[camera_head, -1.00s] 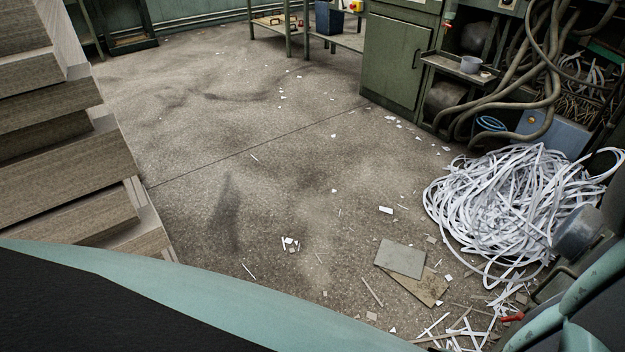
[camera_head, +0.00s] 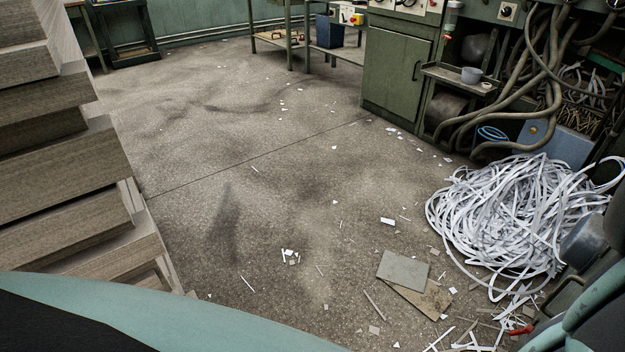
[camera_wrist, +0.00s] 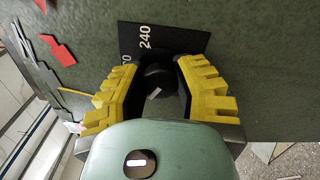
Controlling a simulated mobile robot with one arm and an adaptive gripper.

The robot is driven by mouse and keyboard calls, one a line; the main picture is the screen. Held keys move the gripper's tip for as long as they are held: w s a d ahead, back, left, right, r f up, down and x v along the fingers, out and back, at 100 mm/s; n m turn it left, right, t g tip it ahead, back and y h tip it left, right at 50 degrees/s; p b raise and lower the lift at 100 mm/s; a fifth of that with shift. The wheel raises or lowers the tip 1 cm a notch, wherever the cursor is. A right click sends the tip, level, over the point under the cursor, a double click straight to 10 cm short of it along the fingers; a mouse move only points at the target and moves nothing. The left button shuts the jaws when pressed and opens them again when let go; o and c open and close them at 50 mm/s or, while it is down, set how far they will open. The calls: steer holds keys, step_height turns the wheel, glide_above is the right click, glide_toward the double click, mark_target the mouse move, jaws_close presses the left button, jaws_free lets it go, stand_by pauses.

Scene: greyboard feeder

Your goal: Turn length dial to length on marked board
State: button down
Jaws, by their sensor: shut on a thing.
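In the wrist view, the length dial is a black round knob (camera_wrist: 155,74) on a black scale plate (camera_wrist: 185,38). White "240" and a partly hidden number ending in "70" show on the plate. My gripper (camera_wrist: 155,80) has its yellow toothed fingers on both sides of the knob, shut on it. The fingers hide part of the scale, and I cannot make out a pointer mark clearly. The gripper is not visible in the head view. I cannot pick out a board with a length marking in either view.
In the head view, a stack of greyboard (camera_head: 55,165) stands at left. A heap of white paper strips (camera_head: 500,225) lies at right, below hoses and a green cabinet (camera_head: 395,78). Two flat board pieces (camera_head: 403,270) and scraps litter the floor. The middle floor is mostly clear.

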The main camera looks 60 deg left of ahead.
steer(key=c, duration=0.9)
jaws_free()
steer(key=shift+d, duration=0.2)
steer(key=shift+o, duration=1.3)
steer(key=shift+a, duration=0.1)
steer(key=s, duration=1.2)
steer(key=shift+d, duration=0.2)
steer(key=shift+r, duration=0.1)
